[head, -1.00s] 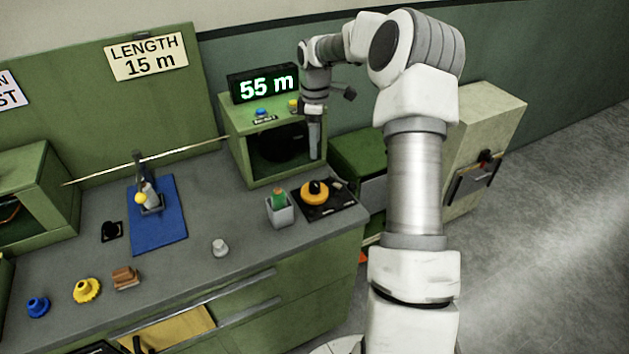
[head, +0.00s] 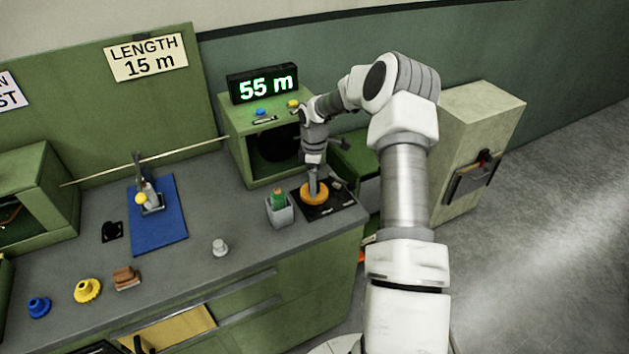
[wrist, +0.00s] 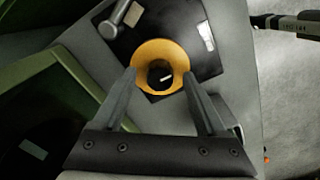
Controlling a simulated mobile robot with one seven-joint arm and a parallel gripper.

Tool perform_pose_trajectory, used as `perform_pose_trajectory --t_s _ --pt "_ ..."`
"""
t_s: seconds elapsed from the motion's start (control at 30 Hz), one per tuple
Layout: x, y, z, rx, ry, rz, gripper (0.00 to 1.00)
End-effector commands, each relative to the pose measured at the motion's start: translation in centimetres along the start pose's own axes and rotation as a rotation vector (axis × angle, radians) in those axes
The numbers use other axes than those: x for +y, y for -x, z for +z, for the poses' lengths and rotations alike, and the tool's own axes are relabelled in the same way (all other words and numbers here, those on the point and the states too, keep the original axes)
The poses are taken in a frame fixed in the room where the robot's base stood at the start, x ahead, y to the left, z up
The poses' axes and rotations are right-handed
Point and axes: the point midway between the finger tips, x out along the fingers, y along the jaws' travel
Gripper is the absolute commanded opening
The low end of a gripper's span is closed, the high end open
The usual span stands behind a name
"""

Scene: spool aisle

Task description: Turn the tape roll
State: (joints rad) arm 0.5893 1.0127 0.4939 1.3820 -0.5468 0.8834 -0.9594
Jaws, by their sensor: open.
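The tape roll is an orange-yellow ring (head: 317,199) with a dark centre, on a black plate (head: 343,201) at the right end of the bench. It also shows in the wrist view (wrist: 157,46). My gripper (head: 313,186) points down at the roll, and in the wrist view its two open fingers (wrist: 160,76) stand on the left and right sides of the ring. I cannot tell whether they touch it. The display (head: 262,84) above reads 55 m. The wall sign (head: 146,58) reads LENGTH 15 m.
A grey cup (head: 280,211) with a green item stands just left of the black plate. The green box (head: 233,146) with a dark opening is behind. A small grey knob (head: 219,247) and a blue mat (head: 160,228) lie further left.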

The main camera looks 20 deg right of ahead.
Motion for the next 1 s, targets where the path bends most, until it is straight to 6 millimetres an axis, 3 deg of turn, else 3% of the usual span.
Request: perform_pose_trajectory --t_s 0.1,0.5,1.0 --pt "0.01 0.01 0.01 0.000 0.000 0.000 0.74" --pt "0.01 0.04 0.02 0.000 0.000 0.000 0.02" --pt "0.05 -0.05 0.04 -0.001 -0.094 0.002 0.00"
